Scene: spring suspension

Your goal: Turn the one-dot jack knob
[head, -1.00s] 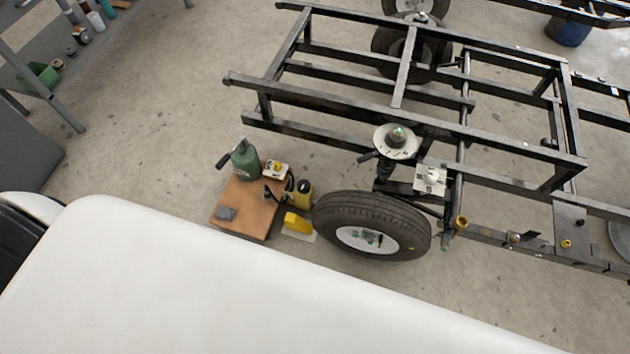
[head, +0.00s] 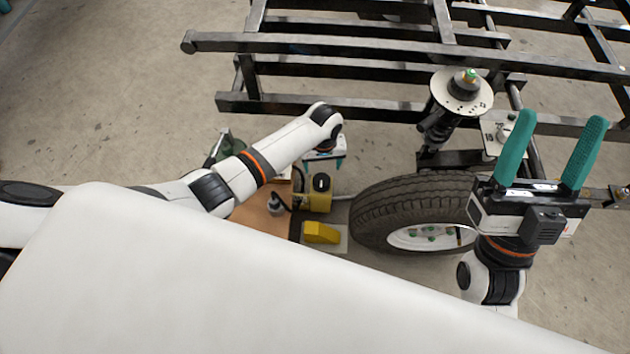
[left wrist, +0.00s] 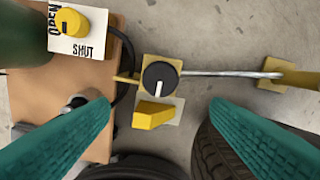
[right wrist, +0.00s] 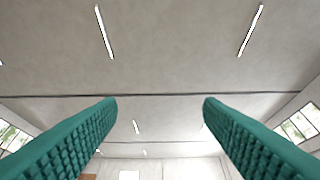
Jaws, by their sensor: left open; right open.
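A yellow jack body (head: 318,201) stands beside the tyre with a round black knob (head: 321,182) on top. In the left wrist view the black knob (left wrist: 160,80) has a white line pointing down the picture; I cannot make out a dot. A yellow knob (left wrist: 72,22) sits on a white plate marked OPEN and SHUT, at the upper left there. My left gripper (head: 324,165) is open and empty, above and apart from the jack, its fingers either side of the black knob in its wrist view. My right gripper (head: 566,118) is open and empty, fingers up, right of the tyre.
A yellow wedge (head: 322,232) lies just in front of the jack. The tyre (head: 400,205) stands to its right. The black frame (head: 350,95) and a round disc (head: 462,93) rise behind.

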